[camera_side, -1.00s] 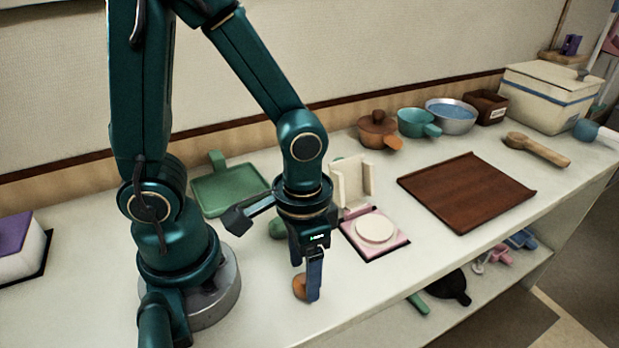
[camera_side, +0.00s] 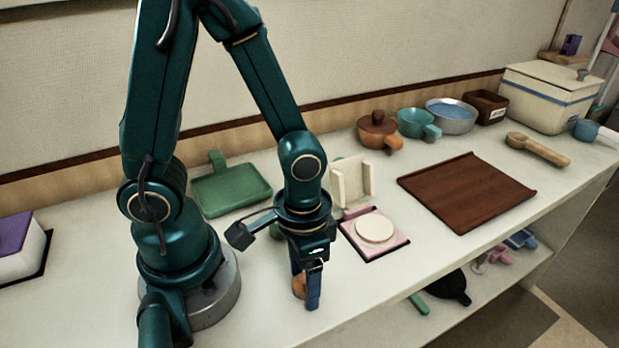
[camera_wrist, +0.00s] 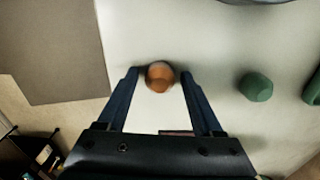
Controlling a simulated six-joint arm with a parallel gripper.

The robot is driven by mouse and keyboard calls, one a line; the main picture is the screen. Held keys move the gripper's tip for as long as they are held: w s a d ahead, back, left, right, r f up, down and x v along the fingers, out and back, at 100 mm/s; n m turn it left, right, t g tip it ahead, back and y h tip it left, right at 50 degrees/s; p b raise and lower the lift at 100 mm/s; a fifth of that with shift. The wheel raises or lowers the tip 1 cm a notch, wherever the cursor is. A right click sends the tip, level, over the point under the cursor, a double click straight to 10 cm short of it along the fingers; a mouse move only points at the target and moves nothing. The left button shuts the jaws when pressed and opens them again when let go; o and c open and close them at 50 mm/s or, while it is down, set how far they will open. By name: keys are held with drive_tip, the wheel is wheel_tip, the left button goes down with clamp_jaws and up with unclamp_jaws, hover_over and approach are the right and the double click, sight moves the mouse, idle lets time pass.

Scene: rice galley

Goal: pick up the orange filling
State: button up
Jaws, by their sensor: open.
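The orange filling (camera_side: 299,286) is a small rounded orange-brown piece on the white counter, partly hidden behind my gripper's finger in the side view. In the wrist view the orange filling (camera_wrist: 160,76) lies between the tips of the two blue fingers, with a gap on each side. My gripper (camera_wrist: 160,84) is open and points down at the counter. In the side view my gripper (camera_side: 307,290) is low, around the filling. I cannot tell whether the fingertips touch the counter.
A green piece (camera_wrist: 256,87) lies right of the filling in the wrist view. A pink-edged board (camera_side: 400,243) with a white disc stands right of my gripper. A green tray (camera_side: 232,192) is behind, and a brown tray (camera_side: 468,194) is farther right.

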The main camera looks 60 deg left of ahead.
sight(304, 278)
drive_tip(key=shift+c, duration=0.3)
clamp_jaws()
drive_tip(key=shift+r, duration=0.25)
drive_tip(key=shift+r, duration=0.65)
drive_tip(key=shift+r, duration=0.2)
drive_tip(key=shift+r, duration=2.4)
